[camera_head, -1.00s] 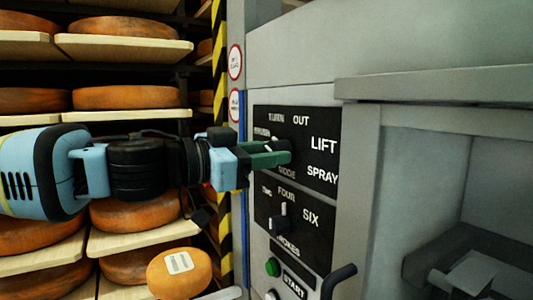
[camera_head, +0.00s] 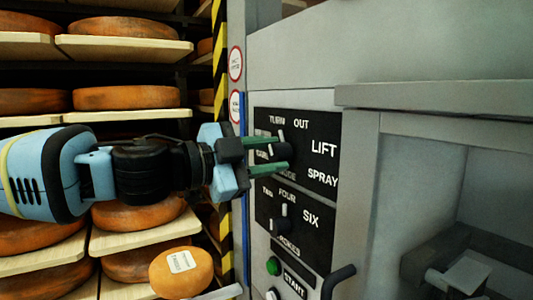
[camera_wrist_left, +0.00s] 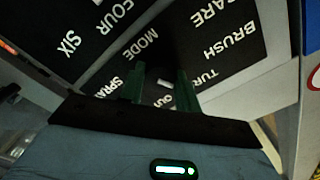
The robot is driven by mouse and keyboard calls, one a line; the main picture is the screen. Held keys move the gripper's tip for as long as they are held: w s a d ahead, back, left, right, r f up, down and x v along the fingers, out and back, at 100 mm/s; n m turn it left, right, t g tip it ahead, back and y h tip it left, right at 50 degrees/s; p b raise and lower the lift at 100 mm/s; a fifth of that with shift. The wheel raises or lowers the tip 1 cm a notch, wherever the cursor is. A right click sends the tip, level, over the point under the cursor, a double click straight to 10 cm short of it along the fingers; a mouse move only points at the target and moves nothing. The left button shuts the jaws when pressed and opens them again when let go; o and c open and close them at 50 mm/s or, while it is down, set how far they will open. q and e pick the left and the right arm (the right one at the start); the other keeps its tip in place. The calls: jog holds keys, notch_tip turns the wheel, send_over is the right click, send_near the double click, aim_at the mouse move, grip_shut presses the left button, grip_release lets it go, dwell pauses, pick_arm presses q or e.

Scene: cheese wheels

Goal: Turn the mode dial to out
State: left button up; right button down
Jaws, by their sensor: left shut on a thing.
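The mode dial (camera_head: 281,137) is a dark knob with a white mark on the upper black panel (camera_head: 328,128), ringed by labels such as TURN, OUT, LIFT and SPRAY. Its mark points up, between TURN and OUT. My left gripper (camera_head: 284,153) reaches in from the left, its two green fingers one above the other, shut on the dial. In the left wrist view the dial's white mark (camera_wrist_left: 165,84) shows between the fingers (camera_wrist_left: 160,88). The fingers partly hide the dial and some labels. My right gripper is not in view.
A second dial (camera_head: 282,218) with FOUR and SIX labels sits below. Under it are a green button (camera_head: 273,267) and a dark handle (camera_head: 337,281). A grey ledge (camera_head: 440,94) juts out at right. Cheese shelves (camera_head: 130,47) stand at left, behind a striped post (camera_head: 219,50).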

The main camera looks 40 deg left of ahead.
pick_arm(q)
jog(key=m, duration=0.3)
jog(key=shift+m, duration=0.4)
jog(key=m, duration=0.4)
jog(key=shift+m, duration=1)
jog(key=o, duration=0.9)
jog(key=shift+o, duration=0.3)
jog(key=shift+r, duration=0.1)
